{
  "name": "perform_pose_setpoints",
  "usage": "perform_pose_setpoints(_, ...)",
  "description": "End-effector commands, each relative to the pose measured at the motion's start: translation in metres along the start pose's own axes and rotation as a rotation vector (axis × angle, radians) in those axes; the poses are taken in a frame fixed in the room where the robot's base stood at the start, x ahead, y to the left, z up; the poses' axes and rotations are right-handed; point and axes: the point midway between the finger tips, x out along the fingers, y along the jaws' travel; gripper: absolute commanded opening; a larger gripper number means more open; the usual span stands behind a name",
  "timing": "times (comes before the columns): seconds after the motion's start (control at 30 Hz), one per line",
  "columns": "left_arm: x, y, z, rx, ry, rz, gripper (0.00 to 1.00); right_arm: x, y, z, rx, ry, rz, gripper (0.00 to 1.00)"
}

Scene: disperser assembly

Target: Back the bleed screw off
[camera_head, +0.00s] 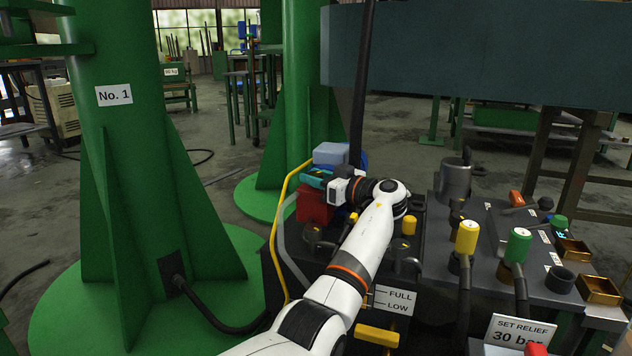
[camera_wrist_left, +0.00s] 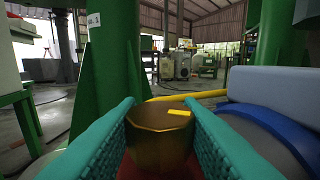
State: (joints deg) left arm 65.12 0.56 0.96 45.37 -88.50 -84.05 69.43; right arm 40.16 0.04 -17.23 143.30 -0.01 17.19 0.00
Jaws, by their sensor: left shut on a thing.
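The bleed screw (camera_wrist_left: 158,118) is a brass, many-sided head with a yellow mark on its top, in the middle of the left wrist view. My left gripper (camera_wrist_left: 160,106) has its two teal, ribbed fingers on either side of it and is shut on it. In the head view my left gripper (camera_head: 317,179) is at the top of a red block (camera_head: 315,206), and the screw itself is hidden there. Red also shows below the screw in the wrist view. My right gripper is in neither view.
A pale blue-grey box (camera_head: 330,153) and a yellow hose (camera_head: 273,235) are close by my left gripper. A green column (camera_head: 135,150) stands left. A dark bench (camera_head: 500,225) on the right carries yellow and green handles, brass trays and a SET RELIEF card (camera_head: 520,333).

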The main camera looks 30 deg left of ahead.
Motion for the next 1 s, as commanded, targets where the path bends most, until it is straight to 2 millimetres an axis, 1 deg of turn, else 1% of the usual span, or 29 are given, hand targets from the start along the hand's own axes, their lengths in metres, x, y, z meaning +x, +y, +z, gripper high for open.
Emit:
perform_pose_setpoints(0.27, 0.0007, 0.0002, -0.0005, 0.002, 0.001, 0.052, 0.1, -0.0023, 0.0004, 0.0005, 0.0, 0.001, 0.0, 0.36)
perform_pose_setpoints(0.7, 0.0011, 0.0004, -0.0001, 0.0, 0.002, 0.058, 0.1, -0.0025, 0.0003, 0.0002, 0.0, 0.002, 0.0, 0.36)
perform_pose_setpoints(0.73, 0.0012, 0.0004, -0.0001, 0.0, 0.002, 0.057, 0.36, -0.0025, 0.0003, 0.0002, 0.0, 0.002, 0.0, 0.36)
perform_pose_setpoints(0.8, 0.0011, 0.0003, -0.0001, 0.0, 0.002, 0.057, 0.48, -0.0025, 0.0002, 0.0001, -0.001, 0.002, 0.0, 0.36)
perform_pose_setpoints(0.83, 0.0011, 0.0003, -0.0001, 0.0, 0.002, 0.057, 0.52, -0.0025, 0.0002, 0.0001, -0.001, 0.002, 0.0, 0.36)
perform_pose_setpoints(0.87, 0.001, 0.0003, -0.0001, 0.0, 0.002, 0.057, 0.55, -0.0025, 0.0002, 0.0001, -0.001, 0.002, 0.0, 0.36)
perform_pose_setpoints(1.0, 0.0008, 0.0002, -0.0001, 0.0, 0.001, 0.056, 0.55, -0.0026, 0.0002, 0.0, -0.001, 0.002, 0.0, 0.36)
